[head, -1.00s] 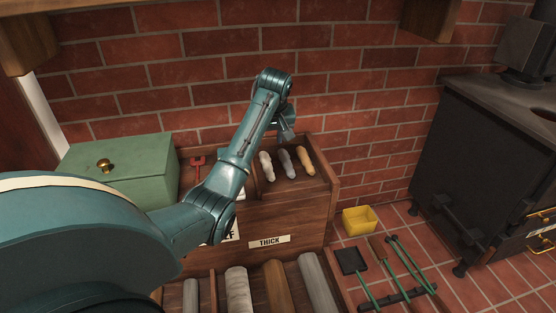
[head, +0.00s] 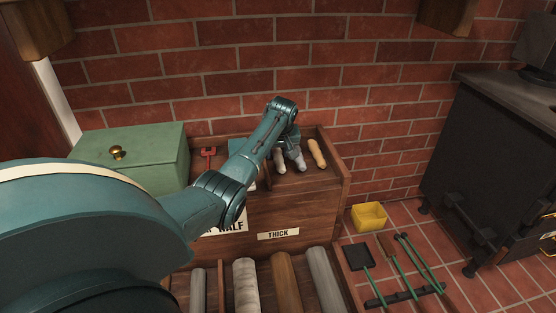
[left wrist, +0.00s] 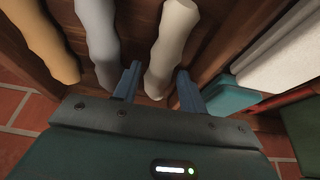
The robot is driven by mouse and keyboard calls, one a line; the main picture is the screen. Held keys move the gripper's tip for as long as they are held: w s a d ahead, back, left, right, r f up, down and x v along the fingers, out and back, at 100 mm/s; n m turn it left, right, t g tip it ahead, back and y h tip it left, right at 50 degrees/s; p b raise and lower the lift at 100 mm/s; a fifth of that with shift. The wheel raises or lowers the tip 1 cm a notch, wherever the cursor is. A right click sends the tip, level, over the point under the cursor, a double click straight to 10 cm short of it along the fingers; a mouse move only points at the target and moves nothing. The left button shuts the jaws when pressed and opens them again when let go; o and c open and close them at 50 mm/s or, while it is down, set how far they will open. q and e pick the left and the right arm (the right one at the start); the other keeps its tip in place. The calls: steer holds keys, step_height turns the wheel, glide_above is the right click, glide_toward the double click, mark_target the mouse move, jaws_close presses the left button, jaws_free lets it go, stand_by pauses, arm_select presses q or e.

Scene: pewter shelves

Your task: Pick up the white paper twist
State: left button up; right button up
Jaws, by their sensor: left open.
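The white paper twist (left wrist: 172,45) lies on the wooden shelf box, and its near end shows between my left fingers in the left wrist view. In the head view the twist (head: 280,166) is partly hidden by my left gripper (head: 289,148). My left gripper (left wrist: 157,86) is open, with one finger on each side of the twist's end. I see no clear contact, and cannot tell how far down the fingers reach. A grey twist (left wrist: 97,40) lies close beside the left finger, and a tan twist (left wrist: 43,42) lies farther left. My right gripper is not in view.
A green box (head: 135,150) with a brass knob stands left of the wooden box (head: 310,212), with a red item (head: 208,153) between. Thick rolls (head: 246,285) stand in front below.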

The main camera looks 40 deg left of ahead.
arm_select(q)
steer(key=shift+f, duration=0.2)
steer(key=shift+f, duration=0.1)
stand_by(0.4)
steer(key=c, duration=0.7)
